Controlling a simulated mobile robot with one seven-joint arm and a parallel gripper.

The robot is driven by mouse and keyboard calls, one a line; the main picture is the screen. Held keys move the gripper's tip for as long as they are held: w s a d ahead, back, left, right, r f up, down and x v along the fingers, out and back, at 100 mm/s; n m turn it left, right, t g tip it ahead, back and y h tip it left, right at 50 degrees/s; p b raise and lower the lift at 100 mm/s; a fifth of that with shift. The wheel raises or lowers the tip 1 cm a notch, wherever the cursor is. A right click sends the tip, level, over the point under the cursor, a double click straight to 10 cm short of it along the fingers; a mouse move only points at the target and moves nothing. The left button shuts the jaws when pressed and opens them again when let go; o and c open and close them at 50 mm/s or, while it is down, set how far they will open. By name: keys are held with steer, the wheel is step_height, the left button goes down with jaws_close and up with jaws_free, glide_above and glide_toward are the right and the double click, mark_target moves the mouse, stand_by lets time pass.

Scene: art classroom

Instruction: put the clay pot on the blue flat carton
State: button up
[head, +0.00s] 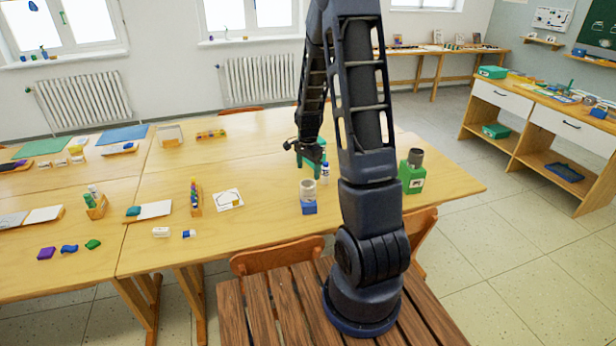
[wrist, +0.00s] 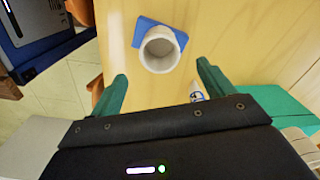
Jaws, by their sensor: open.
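A pale grey-white round pot (head: 307,188), which I take as the clay pot, stands upright on a small blue carton (head: 309,208) on the wooden table. In the wrist view the pot (wrist: 160,50) shows its open mouth, with the blue carton (wrist: 148,25) showing around its far side. My gripper (head: 312,152) is beyond and above the pot in the head view. In the wrist view its green fingers (wrist: 162,69) are open and apart, with nothing held between them. The pot lies ahead of the fingertips, not touching them.
A white bottle with blue marks (head: 325,173) stands close to my gripper; it also shows by the right finger in the wrist view (wrist: 197,92). A green carton (head: 411,180) with a dark grey pot (head: 416,157) stands to the right. A drawing card (head: 229,199) lies left.

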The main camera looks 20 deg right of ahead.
steer(key=s+a+r+n+t, duration=0.1)
steer(key=s+r+n, duration=0.2)
steer(key=s+r, duration=0.5)
steer(key=s+r+n+t, duration=0.1)
steer(key=s+r+n, duration=0.25)
steer(key=r, duration=0.85)
steer(key=s+r+n+t, duration=0.1)
steer(key=s+r+n, duration=0.2)
steer(key=s, duration=0.5)
steer(key=s+a+r+n+t, duration=0.1)
steer(key=s+r+n, duration=0.3)
steer(key=s+r, duration=0.2)
steer(key=shift+s+t, duration=0.3)
steer(key=shift+s, duration=0.65)
